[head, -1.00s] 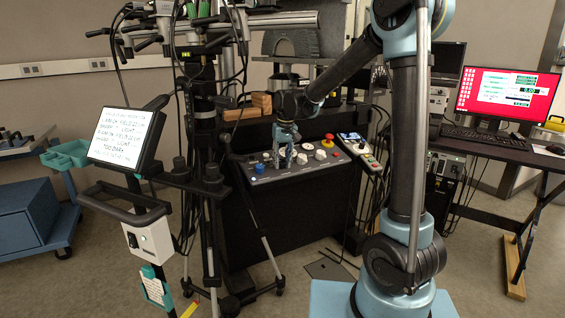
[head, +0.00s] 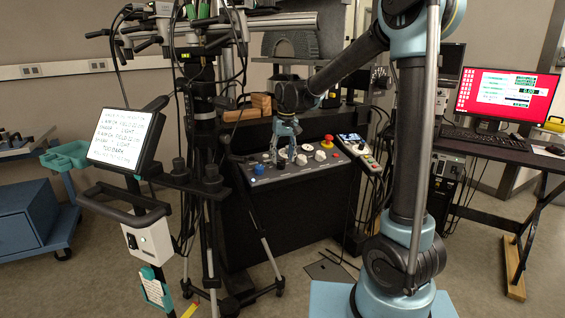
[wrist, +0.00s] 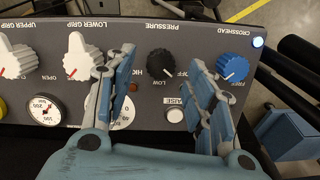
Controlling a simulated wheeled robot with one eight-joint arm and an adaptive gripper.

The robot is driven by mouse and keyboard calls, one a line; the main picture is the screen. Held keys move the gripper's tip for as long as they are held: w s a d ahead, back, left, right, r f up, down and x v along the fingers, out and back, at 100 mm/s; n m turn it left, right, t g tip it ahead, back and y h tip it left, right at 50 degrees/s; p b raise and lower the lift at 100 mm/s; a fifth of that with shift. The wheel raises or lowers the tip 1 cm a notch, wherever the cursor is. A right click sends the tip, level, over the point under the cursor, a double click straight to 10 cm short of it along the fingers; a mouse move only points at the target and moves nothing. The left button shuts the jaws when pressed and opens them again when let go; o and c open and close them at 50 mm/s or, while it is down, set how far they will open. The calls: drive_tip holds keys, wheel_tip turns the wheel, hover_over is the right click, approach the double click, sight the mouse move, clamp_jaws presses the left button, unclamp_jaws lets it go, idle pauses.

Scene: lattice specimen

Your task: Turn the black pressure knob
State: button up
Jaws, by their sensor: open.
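The black pressure knob (wrist: 161,63) shows in the wrist view, a round knob with a white pointer line, under the label PRESSURE, with LOW and HIGH marks. My gripper (wrist: 160,84) is open, one finger to the left of the knob and one to the right. Both fingers stand apart from the knob with visible gaps, and nothing is held. How high the fingertips are over the panel is hard to tell. In the head view my gripper (head: 284,153) points down at the control panel (head: 262,181), and the black knob cannot be made out there.
Beside the fingers are a blue crosshead knob (wrist: 232,67), two white grip knobs, including the lower grip knob (wrist: 82,57), a round gauge (wrist: 44,109) and a RAISE button (wrist: 174,115). A red emergency button (head: 328,138) and a pendant (head: 358,147) sit to the right.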

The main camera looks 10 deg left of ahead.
wheel_tip(320, 180, up, 9)
drive_tip(key=shift+s+d, duration=0.4)
drive_tip(key=shift+d, duration=0.05)
drive_tip(key=shift+f, duration=0.15)
drive_tip(key=s+d+f+m, duration=0.1)
drive_tip(key=s+d+f, duration=0.1)
drive_tip(key=s+d, duration=0.7)
drive_tip(key=s+d+f+m, duration=0.2)
drive_tip(key=s+d, duration=0.3)
drive_tip(key=d, duration=0.8)
drive_tip(key=s+d+f+m, duration=0.1)
drive_tip(key=s+d+f, duration=0.4)
drive_tip(key=s+f, duration=0.2)
drive_tip(key=s+d+f+m+t+h, duration=0.1)
drive_tip(key=s+d+f, duration=0.5)
drive_tip(key=s, duration=0.2)
drive_tip(key=shift+s+f, duration=0.3)
drive_tip(key=shift+f, duration=0.05)
drive_tip(key=shift+w+f, duration=0.2)
drive_tip(key=shift+w, duration=0.25)
